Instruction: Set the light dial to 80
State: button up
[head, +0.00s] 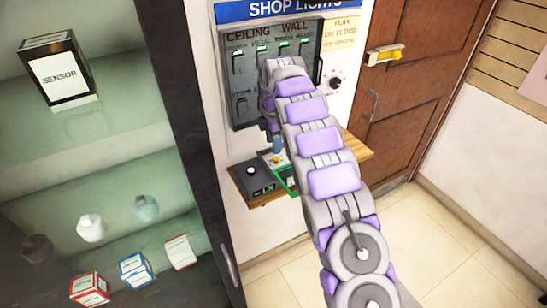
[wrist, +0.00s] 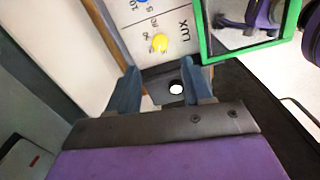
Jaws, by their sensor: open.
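A black box (head: 258,181) with a pale round knob (head: 250,170) sits on a small wooden shelf under the switch panel. My gripper (head: 273,143) is pointed down above this shelf, partly hidden by my arm. In the wrist view, my gripper (wrist: 158,68) is open, with blue fingers either side of a white-topped round knob (wrist: 176,89). I cannot tell whether they touch it. A white plate marked LUX (wrist: 172,22) carries a yellow knob (wrist: 159,42). A separate black dial (head: 335,83) is on the wall plate at right. Any number 80 is not readable.
The SHOP LIGHTS panel (head: 245,85) with several switches is behind my arm. A glass cabinet with boxes and bulbs is at left. A brown door (head: 420,95) and clear floor are at right.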

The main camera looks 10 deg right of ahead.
aim_at(275, 158)
jog(key=f, duration=0.4)
jog(key=f+b, duration=0.1)
jog(key=f, duration=0.1)
jog(key=shift+d+f, duration=0.15)
jog(key=shift+d, duration=0.2)
jog(key=shift+a, duration=0.1)
jog(key=shift+a, duration=0.1)
jog(key=shift+c, duration=0.6)
grip_shut()
